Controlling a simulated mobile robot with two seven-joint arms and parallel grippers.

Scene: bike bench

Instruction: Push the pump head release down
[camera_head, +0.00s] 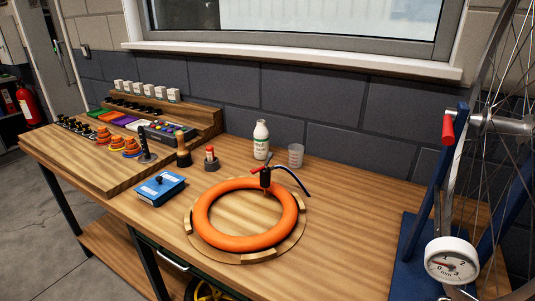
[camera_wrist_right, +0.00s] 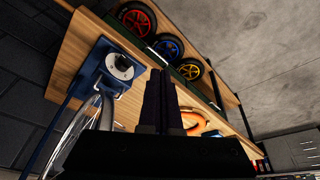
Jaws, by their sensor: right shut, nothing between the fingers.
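The pump head (camera_head: 265,179) is a small dark block with a black hose curving off to its right. It stands at the back of an orange inner tube (camera_head: 214,239) lying on a round wooden holder (camera_head: 188,220). A small red lever (camera_head: 255,169), which looks like the release, sticks out from the pump head to the left and looks slightly raised. My right gripper (camera_wrist_right: 161,74) shows only in the right wrist view; it is shut and empty, well away from the pump head. Part of the orange tube (camera_wrist_right: 194,124) shows beyond its fingers. My left gripper is in neither view.
A white bottle (camera_head: 261,140) and a clear cup (camera_head: 296,155) stand behind the tube. A blue box (camera_head: 161,188) lies left of it. A blue wheel stand with a dial gauge (camera_head: 452,261) is at right. The bench between tube and stand is clear.

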